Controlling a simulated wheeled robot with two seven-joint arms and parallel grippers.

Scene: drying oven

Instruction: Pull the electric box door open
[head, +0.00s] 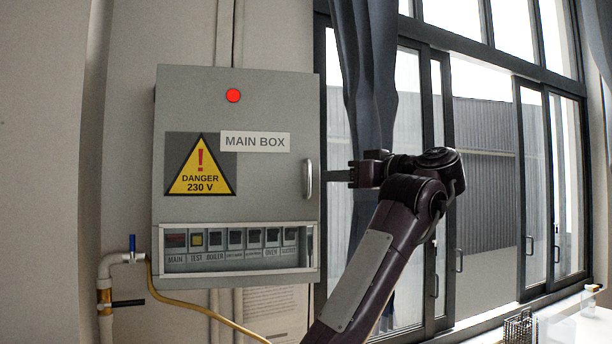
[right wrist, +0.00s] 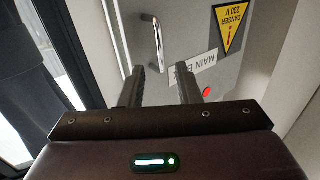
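The grey electric box (head: 270,90) hangs on the wall left of the window. Its door looks shut and carries a "MAIN BOX" label, a yellow danger sign and a red light. The metal door handle (head: 309,179) is upright on the door's right edge. It also shows in the right wrist view (right wrist: 153,42), beyond and between the finger lines. My right gripper (head: 352,175) is just right of the handle, apart from it, pointing left. In the right wrist view its two fingers (right wrist: 162,78) are spread with nothing between them. My left gripper is not in view.
A row of switches (head: 235,240) sits along the box's bottom. A pipe with a blue valve (head: 132,246) and a yellow hose (head: 190,306) are at lower left. A dark curtain (head: 366,80) and windows are behind my right arm. A wire basket (head: 518,328) stands at lower right.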

